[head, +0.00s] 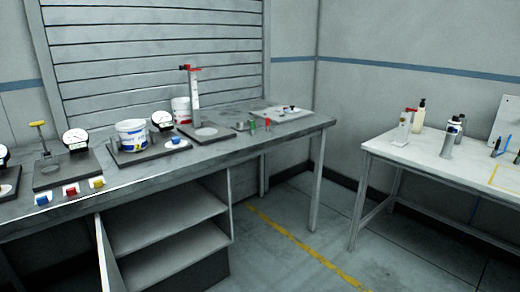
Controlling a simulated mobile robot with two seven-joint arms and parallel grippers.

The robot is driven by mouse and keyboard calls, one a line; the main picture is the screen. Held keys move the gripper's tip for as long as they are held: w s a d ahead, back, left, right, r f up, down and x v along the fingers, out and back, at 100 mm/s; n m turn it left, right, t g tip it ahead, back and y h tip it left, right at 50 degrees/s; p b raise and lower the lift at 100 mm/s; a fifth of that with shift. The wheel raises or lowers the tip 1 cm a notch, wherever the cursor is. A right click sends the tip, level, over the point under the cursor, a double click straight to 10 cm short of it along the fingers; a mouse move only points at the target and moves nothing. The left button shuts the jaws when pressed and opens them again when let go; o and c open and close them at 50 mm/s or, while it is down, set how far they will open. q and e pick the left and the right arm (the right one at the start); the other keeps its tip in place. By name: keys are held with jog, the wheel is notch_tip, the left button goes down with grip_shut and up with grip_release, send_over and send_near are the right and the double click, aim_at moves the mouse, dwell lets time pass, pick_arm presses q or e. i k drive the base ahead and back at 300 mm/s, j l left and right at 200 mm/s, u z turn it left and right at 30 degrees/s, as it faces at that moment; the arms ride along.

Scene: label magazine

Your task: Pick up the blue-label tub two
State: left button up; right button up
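A white tub (132,134) with a blue and yellow label stands upright on a dark plate on the long grey bench. No number can be read on its label. Neither of my grippers is in the head view.
The long bench (305,128) also holds dial gauges (75,140), blue, red and yellow blocks (71,190), and a red-topped post (194,90). A white table (400,160) with bottles stands at the right. Open floor (300,215) lies between them.

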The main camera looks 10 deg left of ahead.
aim_at(132, 135)
jog(key=j+u, duration=0.2)
jog(key=u, duration=0.15)
jog(key=j+u, duration=0.8)
jog(key=i+j+z, duration=0.25)
jog(key=j+z, duration=0.3)
